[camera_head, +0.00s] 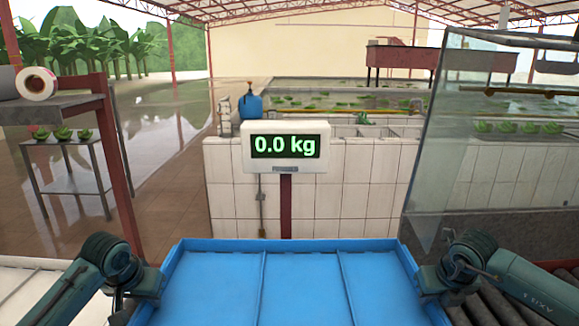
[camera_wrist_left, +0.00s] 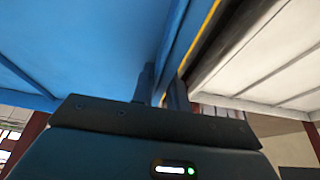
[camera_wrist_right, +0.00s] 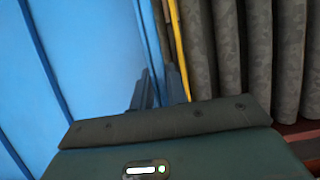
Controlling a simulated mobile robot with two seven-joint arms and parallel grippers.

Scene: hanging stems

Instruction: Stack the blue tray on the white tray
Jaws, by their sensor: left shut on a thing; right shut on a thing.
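The blue tray (camera_head: 302,290) fills the bottom middle of the head view, with its ribbed inside facing up. My left gripper (camera_head: 147,292) is shut on its left wall; the wall also shows between the fingers in the left wrist view (camera_wrist_left: 166,75). My right gripper (camera_head: 432,282) is shut on its right wall, seen again in the right wrist view (camera_wrist_right: 160,80). The white tray (camera_head: 28,292) is at the lower left of the head view, partly hidden by my left arm. It also shows at the right of the left wrist view (camera_wrist_left: 262,72), beside the blue tray.
Dark grey rollers (camera_wrist_right: 240,60) lie right of the blue tray. A scale display (camera_head: 286,147) reading 0.0 kg stands on a post behind the tray. A glass panel (camera_head: 470,130) rises at the right. A metal rack (camera_head: 60,110) stands at the left.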

